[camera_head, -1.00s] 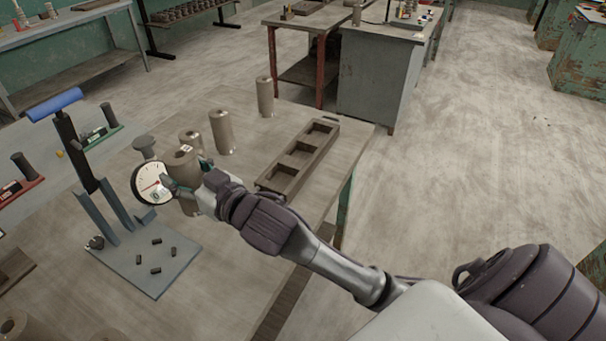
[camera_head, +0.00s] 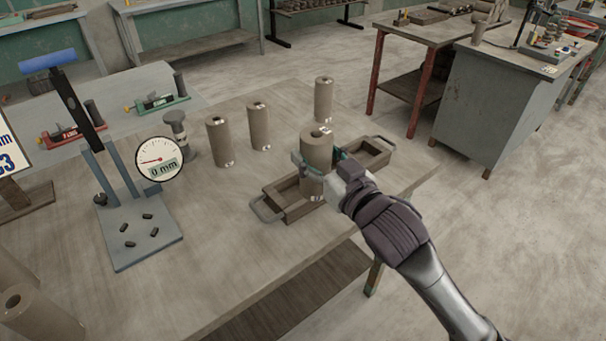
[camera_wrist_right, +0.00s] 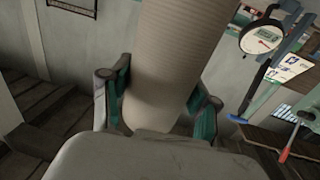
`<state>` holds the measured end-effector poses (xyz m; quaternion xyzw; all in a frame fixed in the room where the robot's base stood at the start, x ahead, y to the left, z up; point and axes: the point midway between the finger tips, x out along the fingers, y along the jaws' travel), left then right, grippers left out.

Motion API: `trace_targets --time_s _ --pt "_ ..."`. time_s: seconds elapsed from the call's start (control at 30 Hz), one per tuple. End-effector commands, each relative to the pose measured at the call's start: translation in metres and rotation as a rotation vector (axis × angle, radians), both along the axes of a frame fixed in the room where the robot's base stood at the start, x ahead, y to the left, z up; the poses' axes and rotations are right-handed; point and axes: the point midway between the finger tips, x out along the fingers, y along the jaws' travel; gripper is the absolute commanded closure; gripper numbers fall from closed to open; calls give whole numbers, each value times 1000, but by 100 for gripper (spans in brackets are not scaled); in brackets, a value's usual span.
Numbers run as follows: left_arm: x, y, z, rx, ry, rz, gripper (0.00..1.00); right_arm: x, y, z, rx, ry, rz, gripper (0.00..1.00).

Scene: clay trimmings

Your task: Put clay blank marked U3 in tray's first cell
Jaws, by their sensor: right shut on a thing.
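My right gripper (camera_head: 318,162) is shut around the side of a brown clay blank (camera_head: 317,145), an upright cylinder with a hole in its top and small pale labels too small to read. It is in front of the tray's middle in the head view; I cannot tell its height or whether it touches. The tray (camera_head: 289,219) is brown, with a handle at each end; its left and right cells show, the middle is mostly hidden. The right wrist view shows the blank (camera_wrist_right: 165,50) between both fingers. My left gripper is not in view.
Three similar blanks stand behind and left of the tray: left (camera_head: 219,143), middle (camera_head: 259,127) and right (camera_head: 323,100). A dial gauge (camera_head: 160,159) reading 0 mm is on a blue-grey stand (camera_head: 140,235) at left. The table front (camera_head: 230,260) is clear.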

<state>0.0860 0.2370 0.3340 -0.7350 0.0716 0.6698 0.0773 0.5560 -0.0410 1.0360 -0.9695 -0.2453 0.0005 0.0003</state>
Motion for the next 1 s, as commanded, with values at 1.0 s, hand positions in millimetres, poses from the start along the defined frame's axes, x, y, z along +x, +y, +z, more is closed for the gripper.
trace_targets --time_s 1.0 --pt "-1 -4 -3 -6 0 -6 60 63 42 -82 2 -7 1 100"
